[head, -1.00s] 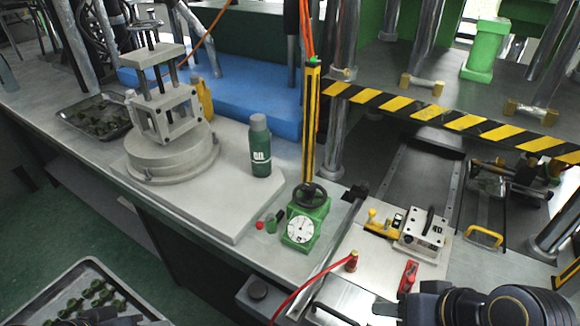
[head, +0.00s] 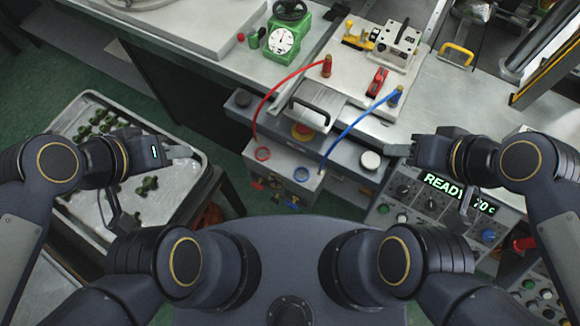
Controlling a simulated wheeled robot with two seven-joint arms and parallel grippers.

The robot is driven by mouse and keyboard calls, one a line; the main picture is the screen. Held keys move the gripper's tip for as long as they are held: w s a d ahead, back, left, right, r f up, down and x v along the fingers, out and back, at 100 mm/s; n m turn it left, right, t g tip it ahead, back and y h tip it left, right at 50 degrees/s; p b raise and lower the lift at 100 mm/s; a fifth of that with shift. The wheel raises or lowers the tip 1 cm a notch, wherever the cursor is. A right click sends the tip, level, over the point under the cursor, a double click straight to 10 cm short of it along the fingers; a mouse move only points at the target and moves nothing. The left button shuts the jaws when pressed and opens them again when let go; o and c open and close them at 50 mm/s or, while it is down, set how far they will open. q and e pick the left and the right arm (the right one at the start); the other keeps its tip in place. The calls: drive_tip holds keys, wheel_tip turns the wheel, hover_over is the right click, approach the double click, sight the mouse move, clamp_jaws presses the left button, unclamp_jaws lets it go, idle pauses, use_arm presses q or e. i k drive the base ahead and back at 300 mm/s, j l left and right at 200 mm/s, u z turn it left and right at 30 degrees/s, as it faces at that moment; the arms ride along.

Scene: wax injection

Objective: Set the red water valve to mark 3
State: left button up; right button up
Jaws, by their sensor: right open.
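A grey water box (head: 285,165) near the middle carries a red hose at a red ring (head: 262,153) and a blue hose at a blue ring (head: 301,174). Small red handles (head: 258,185) show low on its front, with a blue one (head: 292,203) to their right. They are too small for me to read any marks or the red valve's setting. My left gripper (head: 148,185) is open and empty above the tray, left of the box. My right gripper (head: 425,180) is open and empty, right of the box near the control panel. Neither touches a valve.
A metal tray (head: 200,140) with green pieces stands at the left. A control panel (head: 405,195) reading READY is at the right. A red push button (head: 302,131) and a metal handle (head: 310,108) lie behind the box. The hoses arch over the bench.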

sight(257, 186)
drive_tip(key=k+j, duration=0.55)
drive_tip(key=k+j+u, duration=0.15)
drive_tip(key=j, duration=0.4)
drive_tip(key=i, duration=0.05)
